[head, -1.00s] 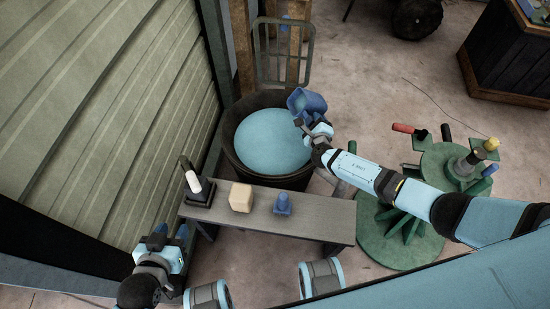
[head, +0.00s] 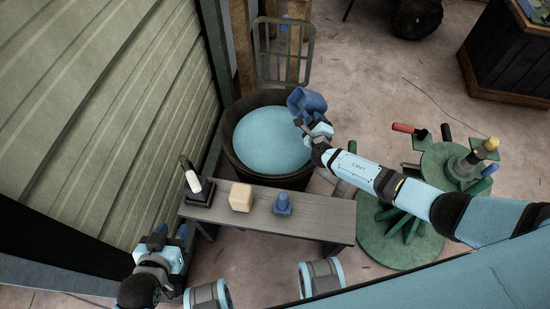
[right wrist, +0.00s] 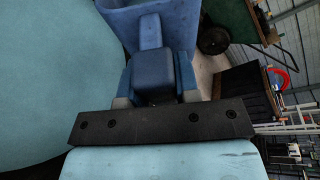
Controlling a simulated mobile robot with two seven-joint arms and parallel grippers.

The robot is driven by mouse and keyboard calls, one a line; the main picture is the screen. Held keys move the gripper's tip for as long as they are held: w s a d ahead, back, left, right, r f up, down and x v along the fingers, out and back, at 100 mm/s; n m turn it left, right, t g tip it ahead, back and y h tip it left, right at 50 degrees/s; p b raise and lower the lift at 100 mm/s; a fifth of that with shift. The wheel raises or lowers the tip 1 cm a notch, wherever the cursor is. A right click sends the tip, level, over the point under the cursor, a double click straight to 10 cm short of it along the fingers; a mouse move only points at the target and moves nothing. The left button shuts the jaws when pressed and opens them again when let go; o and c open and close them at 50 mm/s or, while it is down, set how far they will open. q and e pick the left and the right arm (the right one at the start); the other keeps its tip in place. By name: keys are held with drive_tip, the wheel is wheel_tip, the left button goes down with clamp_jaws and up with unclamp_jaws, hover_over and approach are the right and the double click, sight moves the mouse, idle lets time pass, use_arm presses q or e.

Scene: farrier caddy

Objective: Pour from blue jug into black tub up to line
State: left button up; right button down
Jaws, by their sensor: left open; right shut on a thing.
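The black tub (head: 233,165) stands behind the bench and holds a broad pale-blue liquid surface, which also fills the left of the right wrist view (right wrist: 50,80). My right gripper (head: 312,125) is shut on the handle of the blue jug (head: 308,101). The jug is tilted over the tub's right rim; its handle shows between the fingers in the right wrist view (right wrist: 152,70). I cannot make out a stream or the fill line. My left gripper (head: 170,237) is open and empty at the bench's left end, low in the head view.
A grey bench (head: 325,220) in front of the tub carries a white-and-black tool (head: 193,178), a tan block (head: 241,197) and a small blue object (head: 283,204). A green round stand (head: 400,245) with tools is at right. A corrugated wall (head: 90,110) closes off the left.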

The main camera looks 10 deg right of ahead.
drive_tip(key=shift+a+f+n+t, duration=0.1)
drive_tip(key=shift+f+n+t, duration=0.15)
drive_tip(key=shift+n, duration=0.35)
